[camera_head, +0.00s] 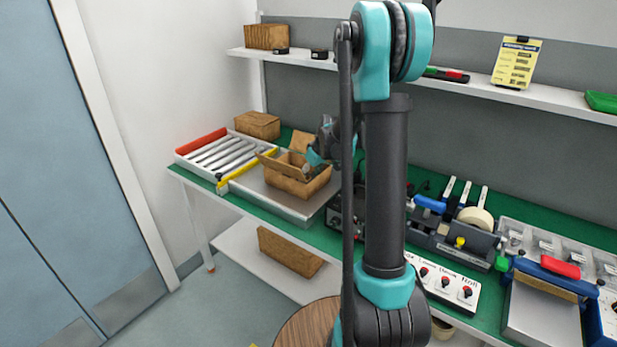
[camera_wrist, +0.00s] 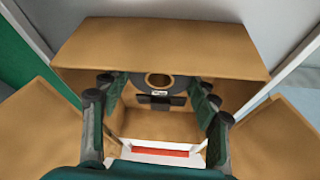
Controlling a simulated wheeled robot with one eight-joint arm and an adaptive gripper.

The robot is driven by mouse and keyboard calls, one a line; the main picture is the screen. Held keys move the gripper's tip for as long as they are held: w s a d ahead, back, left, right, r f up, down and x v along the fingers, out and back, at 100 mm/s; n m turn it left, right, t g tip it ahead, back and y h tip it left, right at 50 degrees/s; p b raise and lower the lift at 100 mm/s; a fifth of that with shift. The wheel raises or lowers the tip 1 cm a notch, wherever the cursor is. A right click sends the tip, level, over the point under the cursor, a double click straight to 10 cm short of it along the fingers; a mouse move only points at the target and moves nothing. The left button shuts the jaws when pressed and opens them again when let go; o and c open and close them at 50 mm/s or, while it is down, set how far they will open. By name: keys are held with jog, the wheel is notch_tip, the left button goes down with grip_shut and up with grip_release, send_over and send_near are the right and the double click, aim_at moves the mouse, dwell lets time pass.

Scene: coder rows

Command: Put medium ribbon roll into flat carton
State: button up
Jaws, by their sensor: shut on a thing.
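An open cardboard carton (camera_head: 288,180) with raised flaps stands on the grey platform at the left of the bench. My gripper (camera_head: 316,158) is above its right side, with the fingers reaching down toward the opening. In the wrist view, my gripper (camera_wrist: 155,90) is shut on a dark ribbon roll (camera_wrist: 178,85) with a tan core. The roll is between the fingertips, over the carton's opening. The carton's wide flap (camera_wrist: 160,48) lies beyond it, with side flaps left and right. The head view does not show the roll clearly; my arm hides part of the scene.
A roller conveyor (camera_head: 222,155) with red and yellow ends is left of the carton. A closed brown box (camera_head: 257,124) stands behind. A tape dispenser (camera_head: 455,240) and a red-knobbed panel (camera_head: 444,283) are at the right. A shelf (camera_head: 480,86) runs above the bench.

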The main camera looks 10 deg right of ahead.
jog(key=o, duration=1.2)
jog(key=v, duration=1.2)
